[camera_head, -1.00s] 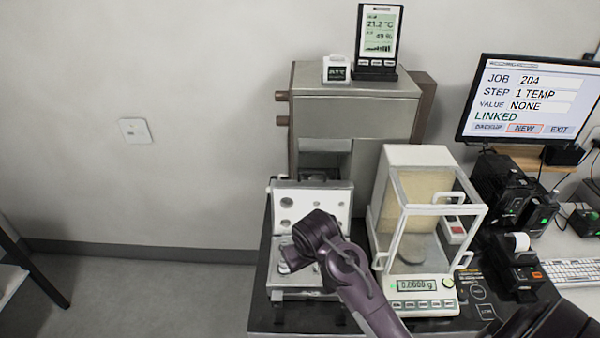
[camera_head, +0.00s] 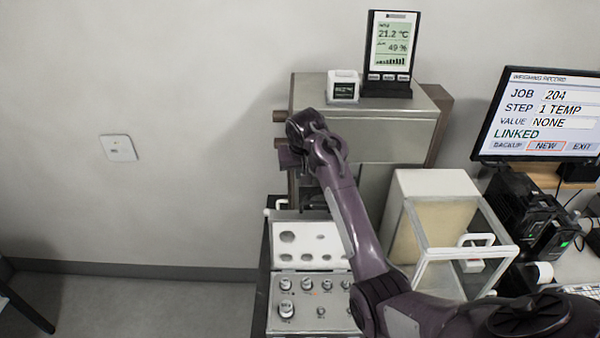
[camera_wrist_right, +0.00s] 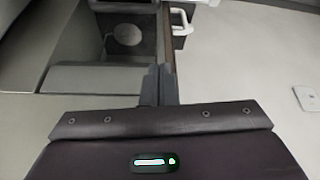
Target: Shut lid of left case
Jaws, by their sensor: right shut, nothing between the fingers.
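The case stands open on the dark table in the head view. Its base (camera_head: 300,318) holds several metal weights in grey foam. Its lid (camera_head: 345,262), lined with pale foam with round holes, is raised at the back of the base. My right arm crosses in front of the case's right side and hides part of it. The right gripper hangs beyond the lid, near the metal cabinet; in the wrist view its fingers (camera_wrist_right: 160,85) are together and empty. Whether they touch the lid cannot be told. My left gripper is not in view.
A metal cabinet (camera_head: 362,122) stands behind the case, bearing a small white display (camera_head: 343,86) and a climate display (camera_head: 391,50). A glass-walled balance (camera_head: 408,215) stands close on the right. A monitor (camera_head: 540,115) is farther right.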

